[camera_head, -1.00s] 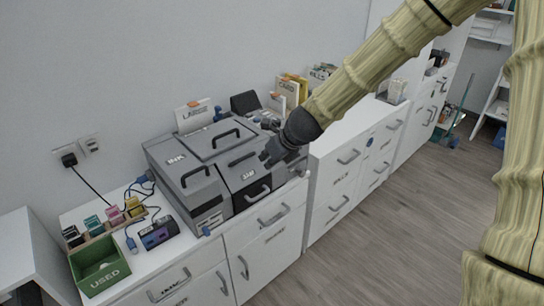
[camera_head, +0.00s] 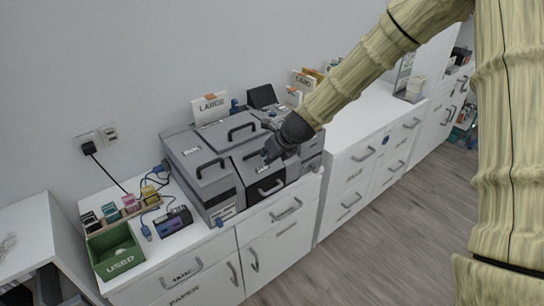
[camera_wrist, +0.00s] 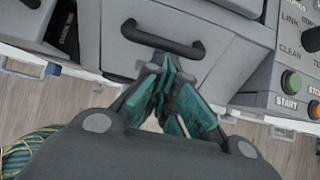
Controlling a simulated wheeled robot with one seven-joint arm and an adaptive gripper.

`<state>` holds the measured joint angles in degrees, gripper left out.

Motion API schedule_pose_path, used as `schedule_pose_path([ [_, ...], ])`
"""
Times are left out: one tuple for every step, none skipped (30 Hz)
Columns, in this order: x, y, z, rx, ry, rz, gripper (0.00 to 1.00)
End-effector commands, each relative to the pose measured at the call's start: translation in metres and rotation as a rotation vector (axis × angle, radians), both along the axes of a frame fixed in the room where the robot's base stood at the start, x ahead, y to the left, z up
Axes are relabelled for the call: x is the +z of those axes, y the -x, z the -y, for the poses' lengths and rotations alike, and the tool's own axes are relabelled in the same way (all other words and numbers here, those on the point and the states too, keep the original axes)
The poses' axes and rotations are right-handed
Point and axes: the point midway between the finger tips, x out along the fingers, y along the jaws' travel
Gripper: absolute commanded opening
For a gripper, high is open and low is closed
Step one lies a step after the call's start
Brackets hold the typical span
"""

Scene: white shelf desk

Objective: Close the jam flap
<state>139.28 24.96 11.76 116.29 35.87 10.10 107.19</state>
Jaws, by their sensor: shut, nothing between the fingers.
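The grey printer-like machine (camera_head: 222,192) stands on the white cabinet top. The flap labelled JAM (camera_head: 262,169) is at its front middle, with a black handle (camera_head: 270,187) below the label. I cannot tell for certain how far the flap stands open. My gripper (camera_head: 271,154) is at the flap's upper edge, partly covering it. In the wrist view, my gripper's teal fingers (camera_wrist: 168,88) are together and empty, just below a black handle (camera_wrist: 163,38) on a grey panel. Whether the fingers touch the panel cannot be told.
The INK lid (camera_head: 193,151) is left of the flap. A control panel with a green START button (camera_wrist: 291,82) is at the right in the wrist view. A green USED bin (camera_head: 116,252) and a small purple device (camera_head: 174,221) stand at the left.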

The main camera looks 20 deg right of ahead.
Motion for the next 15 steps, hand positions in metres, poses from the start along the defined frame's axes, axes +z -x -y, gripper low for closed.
schedule_pose_path([
  [0.0, 0.0, 0.0, 0.0, 0.0, 0.0, 0.0],
  [0.0, 0.0, 0.0, 0.0, 0.0, 0.0, 0.0],
  [0.0, 0.0, 0.0, 0.0, 0.0, 0.0, 0.0],
  [0.0, 0.0, 0.0, 0.0, 0.0, 0.0, 0.0],
  [0.0, 0.0, 0.0, 0.0, 0.0, 0.0, 0.0],
  [0.0, 0.0, 0.0, 0.0, 0.0, 0.0, 0.0],
  [0.0, 0.0, 0.0, 0.0, 0.0, 0.0, 0.0],
  [0.0, 0.0, 0.0, 0.0, 0.0, 0.0, 0.0],
  [0.0, -0.001, 0.0, 0.0, 0.0, 0.0, 0.0],
  [0.0, -0.001, 0.0, -0.001, -0.001, 0.0, 0.0],
  [0.001, -0.002, -0.001, -0.001, -0.001, 0.0, 0.0],
  [0.001, -0.004, -0.001, -0.002, -0.001, 0.0, 0.0],
  [0.001, -0.006, -0.002, -0.002, -0.001, 0.0, 0.0],
  [0.001, -0.008, -0.002, -0.001, 0.0, -0.001, 0.0],
  [0.0, -0.01, -0.003, -0.001, 0.0, -0.001, 0.0],
])
